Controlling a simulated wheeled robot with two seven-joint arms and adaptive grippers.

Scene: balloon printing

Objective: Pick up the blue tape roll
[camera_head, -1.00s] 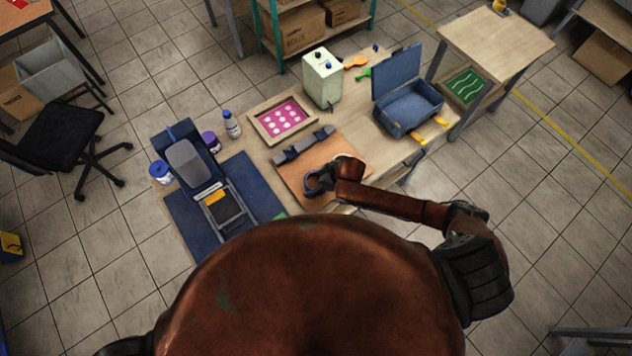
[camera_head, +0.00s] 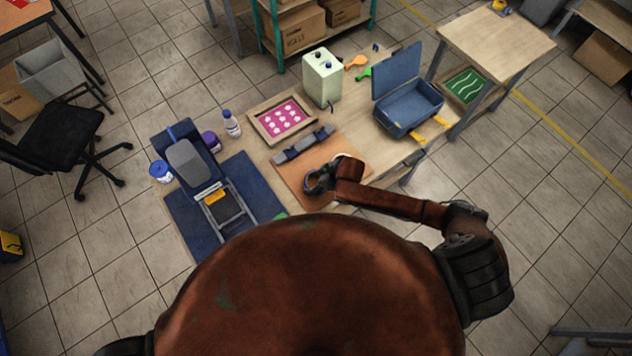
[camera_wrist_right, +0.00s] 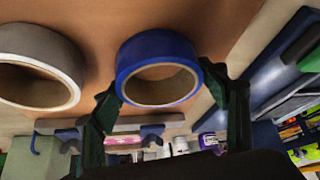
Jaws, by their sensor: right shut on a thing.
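The blue tape roll (camera_wrist_right: 158,67) is a blue ring with a pale brown core, in the middle of the right wrist view. My right gripper (camera_wrist_right: 162,84) has one dark finger on each side of it and is shut on it. In the head view my right gripper (camera_head: 322,181) is low over the orange-brown board (camera_head: 292,176), and the roll is mostly hidden by the fingers there. I cannot tell whether the roll is clear of the board. My left gripper is not in view.
A grey tape roll (camera_wrist_right: 38,66) lies beside the blue one. A grey-blue bar tool (camera_head: 304,145) lies along the board's far edge. A pink framed screen (camera_head: 282,119), a pale green box (camera_head: 322,78), an open blue case (camera_head: 409,106) and a printing press (camera_head: 192,165) stand around.

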